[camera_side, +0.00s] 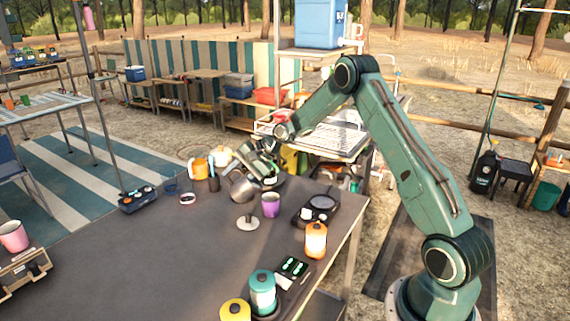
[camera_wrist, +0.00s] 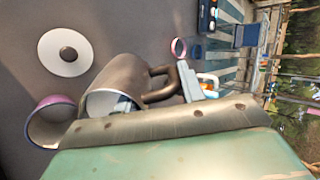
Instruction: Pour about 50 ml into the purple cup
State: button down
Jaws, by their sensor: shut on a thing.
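My gripper (camera_side: 262,168) is shut on the handle of a brown-grey metal jug (camera_side: 241,187), above the table and just left of the purple cup. In the wrist view the jug (camera_wrist: 130,80) is tilted, its open mouth towards the purple cup (camera_wrist: 50,122). The purple cup (camera_side: 270,205) stands upright on the table. In the wrist view my gripper hides part of the jug's mouth and the cup's edge. I cannot see any liquid stream or the level in the cup.
A white disc with a dark knob (camera_side: 248,222) lies in front of the cup.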

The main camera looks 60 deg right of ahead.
aim_at(246, 174)
jog(key=shift+s+d+r+t+y, duration=0.2)
jog(key=shift+s+r+t+y, duration=0.2)
jog(key=shift+r+t, duration=0.25)
jog(key=shift+s+d+r+t+y, duration=0.15)
jog(key=shift+s+r+t+y, duration=0.15)
jog(key=shift+r+t+y, duration=0.35)
dwell(0.7)
jog(key=shift+s+d+t, duration=0.15)
jog(key=shift+s+t, duration=0.15)
jog(key=shift+s, duration=0.35)
jog(key=shift+s+d+r+t+y, duration=0.25)
jog(key=shift+s+d+r+t, duration=0.1)
jog(key=shift+t, duration=0.15)
dwell(0.8)
jog(key=shift+s+d+r+t+b, duration=0.15)
jog(key=shift+s+t+b, duration=0.05)
jog(key=shift+s+t, duration=0.15)
jog(key=shift+s+d+r+t+b, duration=0.1)
jog(key=shift+s+r+t+b, duration=0.1)
jog(key=shift+s+t, duration=0.1)
dwell(0.3)
jog(key=shift+w+a+f+g, duration=0.1)
jog(key=shift+w+a+g, duration=0.05)
jog(key=shift+w+g, duration=0.1)
jog(key=shift+w+a+f+g, duration=0.35)
jog(key=shift+w+f+g, duration=0.05)
jog(key=shift+w+g, duration=0.3)
jog(key=shift+w+a+f+g+h, duration=0.1)
jog(key=shift+w+f+g+h, duration=0.05)
jog(key=shift+f+g+h, duration=0.4)
